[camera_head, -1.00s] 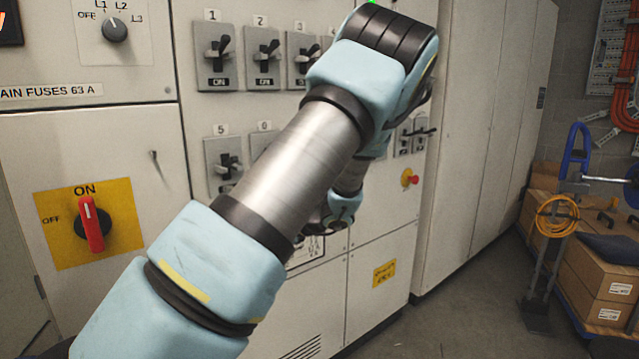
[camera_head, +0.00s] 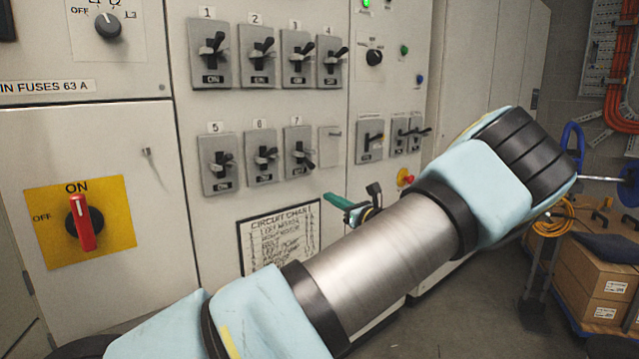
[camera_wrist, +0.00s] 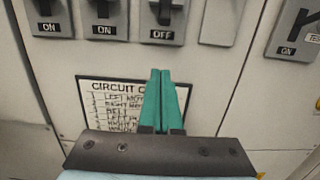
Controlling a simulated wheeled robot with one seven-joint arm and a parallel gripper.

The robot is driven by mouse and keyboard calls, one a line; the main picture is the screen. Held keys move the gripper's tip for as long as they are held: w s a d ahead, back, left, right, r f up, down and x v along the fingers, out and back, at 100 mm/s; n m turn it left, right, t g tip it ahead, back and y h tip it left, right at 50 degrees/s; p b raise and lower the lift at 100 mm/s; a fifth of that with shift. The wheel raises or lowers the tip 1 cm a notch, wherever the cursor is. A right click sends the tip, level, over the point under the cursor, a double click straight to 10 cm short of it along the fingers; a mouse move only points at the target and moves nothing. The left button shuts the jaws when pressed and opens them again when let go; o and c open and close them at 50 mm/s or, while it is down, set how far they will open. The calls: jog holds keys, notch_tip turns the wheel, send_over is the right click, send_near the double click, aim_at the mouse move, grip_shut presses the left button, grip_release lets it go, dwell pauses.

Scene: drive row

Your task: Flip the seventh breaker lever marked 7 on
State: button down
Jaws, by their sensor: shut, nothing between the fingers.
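The breaker marked 7 (camera_head: 299,153) is at the right end of the labelled lower row on the grey panel. Its black lever tilts down. In the wrist view the same breaker (camera_wrist: 180,28) shows the word OFF, with the lever hanging toward it. My gripper (camera_head: 328,197), with green fingers, is below and to the right of breaker 7, apart from its lever. In the wrist view the fingers (camera_wrist: 160,72) are together and empty, pointing up toward breaker 7 over the circuit chart.
Breakers 5 (camera_head: 219,163) and 6 (camera_head: 262,158) stand to the left and read ON in the wrist view. Breakers 1 to 4 are above. A blank plate (camera_head: 330,140) is right of 7. The circuit chart (camera_head: 281,236) is below. A red rotary switch (camera_head: 82,222) is at left.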

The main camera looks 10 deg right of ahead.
aim_at(306, 160)
jog(key=w+a+r+p, duration=0.3)
jog(key=w+r, duration=0.1)
jog(key=w, duration=0.3)
jog(key=shift+w+a+r, duration=0.15)
jog(key=shift+a+r, duration=0.1)
jog(key=shift+r, duration=0.05)
jog(key=shift+r+p, duration=0.15)
jog(key=shift+p, duration=0.3)
jog(key=shift+d+r+g+p, duration=0.1)
jog(key=shift+r+g+p, duration=0.1)
jog(key=shift+g+p, duration=0.25)
